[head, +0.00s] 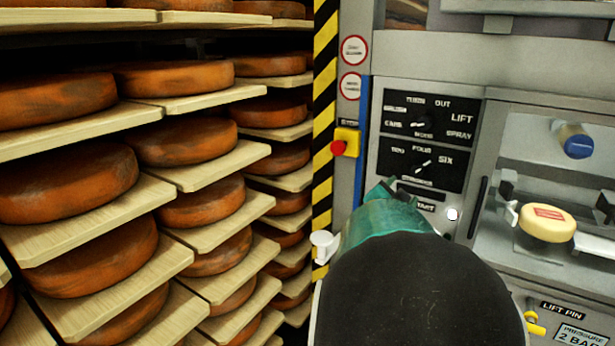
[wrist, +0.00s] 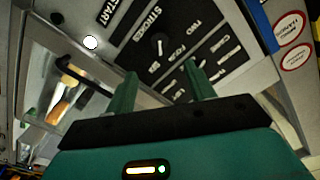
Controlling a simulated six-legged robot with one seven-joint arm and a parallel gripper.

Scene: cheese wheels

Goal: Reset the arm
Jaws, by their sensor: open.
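My gripper (wrist: 160,88) shows in the wrist view with its two green fingers apart and nothing between them. It faces the machine's black dial panel (wrist: 178,45). In the head view my arm's dark rounded link and teal wrist stand in front of the machine, and the fingertips are mostly hidden behind it. The panel with its dials (head: 422,165) is just above my wrist. The white START button (head: 452,214) is to the right of the wrist, and it also shows in the wrist view (wrist: 91,42).
Racks of orange cheese wheels (head: 65,180) on pale boards fill the left. A yellow-black striped post (head: 325,110) and a red stop button (head: 338,148) are beside the panel. A pale cheese (head: 546,223) with a red label sits in the machine's chamber. A yellow lift pin (head: 535,322) is lower right.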

